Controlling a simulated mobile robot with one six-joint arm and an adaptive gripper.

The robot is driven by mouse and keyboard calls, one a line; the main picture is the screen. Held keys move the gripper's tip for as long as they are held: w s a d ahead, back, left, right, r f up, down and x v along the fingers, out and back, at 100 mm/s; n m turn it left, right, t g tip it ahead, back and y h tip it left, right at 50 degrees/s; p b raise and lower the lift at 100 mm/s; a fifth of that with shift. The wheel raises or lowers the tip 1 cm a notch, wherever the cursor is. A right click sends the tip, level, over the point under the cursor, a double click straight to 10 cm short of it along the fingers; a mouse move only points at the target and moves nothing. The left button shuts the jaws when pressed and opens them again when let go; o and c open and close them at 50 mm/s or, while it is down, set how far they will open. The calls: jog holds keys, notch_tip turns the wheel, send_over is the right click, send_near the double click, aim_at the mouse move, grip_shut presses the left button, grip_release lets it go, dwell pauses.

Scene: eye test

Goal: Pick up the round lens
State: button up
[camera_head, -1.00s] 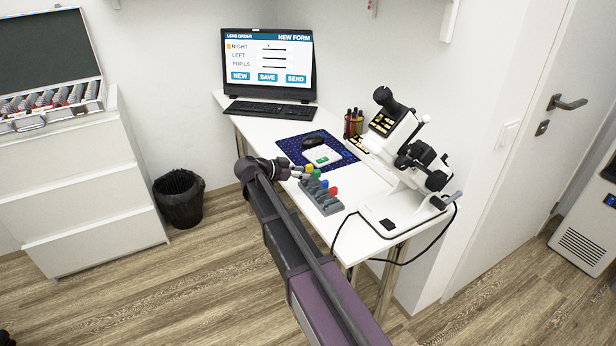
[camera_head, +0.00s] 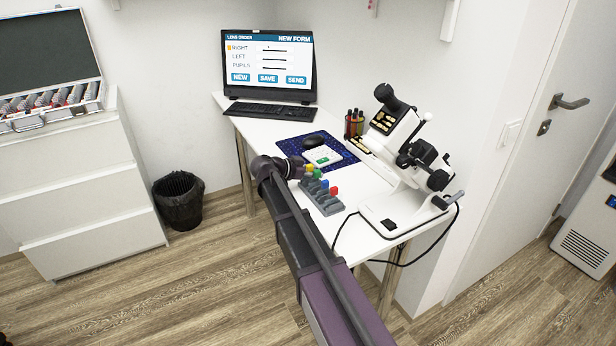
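I cannot make out a single round lens for certain. An open case (camera_head: 60,112) on the white drawers at the left holds rows of small silvery and red-edged pieces, too small to tell apart. My arm reaches over the front edge of the desk.
The white desk (camera_head: 360,185) bears a monitor (camera_head: 268,68), keyboard (camera_head: 268,108), blue mat (camera_head: 286,150) and pen holder (camera_head: 353,124). A white optical instrument (camera_head: 398,205) stands at its right. A black bin (camera_head: 179,200) stands on the floor between drawers and desk.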

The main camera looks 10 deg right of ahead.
dwell(0.4)
grip_shut()
jog(key=shift+r, duration=0.2)
notch_tip(320, 180, up, 10)
jog(key=p, duration=1)
jog(key=shift+f, duration=0.15)
dwell(0.7)
notch_tip(320, 180, up, 13)
jog(key=p, duration=1.2)
jog(key=shift+f+p, duration=0.15)
jog(key=shift+p, duration=0.25)
notch_tip(320, 180, up, 17)
jog(key=p, duration=1.7)
